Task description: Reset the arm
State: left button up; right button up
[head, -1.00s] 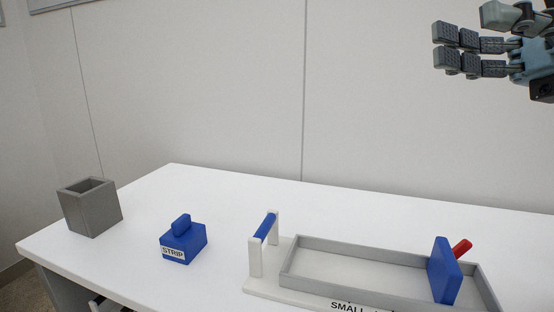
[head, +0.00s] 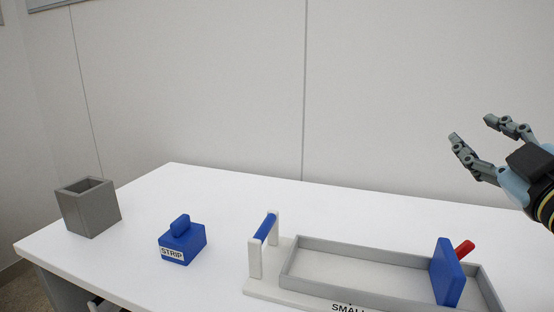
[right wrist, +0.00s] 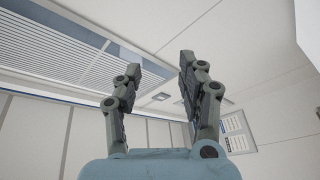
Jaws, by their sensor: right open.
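My right gripper (head: 472,130) is open and empty. It is raised above the table at the right edge of the head view, with its fingers pointing up and left. In the right wrist view its two fingers (right wrist: 158,75) stand apart with nothing between them, against the ceiling and wall. My left gripper is not in view.
On the white table (head: 150,205) stand a grey open box (head: 92,212), a blue block labelled STRIP (head: 184,246), and a grey tray (head: 350,250) with a white-and-blue handle (head: 264,242). A blue plate (head: 446,272) with a red knob (head: 464,250) stands upright at the tray's right end. The table's back is clear.

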jog(key=s+d+f+m+g+h, duration=0.1)
jog(key=s+f+m+g, duration=0.3)
jog(key=f, duration=0.5)
jog(key=s+f+m+g+h, duration=0.1)
jog(key=s+f+m+g, duration=0.1)
jog(key=s+f+g, duration=0.45)
jog(key=s+a+f+m+g+y, duration=0.1)
jog(key=s+a+f+g, duration=0.15)
jog(key=s+f, duration=0.4)
jog(key=s+a+f+m+g, duration=0.1)
jog(key=s+f+g, duration=0.2)
jog(key=s, duration=0.6)
jog(key=s+d+f+g+b, duration=0.1)
jog(key=s+f+b, duration=0.2)
jog(key=f, duration=1.5)
jog(key=s+d+f+g+b, duration=0.1)
jog(key=s+d+f+b, duration=0.15)
jog(key=f, duration=1.45)
jog(key=s+f+m+g+b, duration=0.1)
jog(key=s+f+b, duration=0.3)
jog(key=s+f, duration=1.3)
jog(key=shift+s+d+f+g, duration=0.15)
jog(key=shift+s+f+g, duration=0.2)
jog(key=shift+s, duration=0.2)
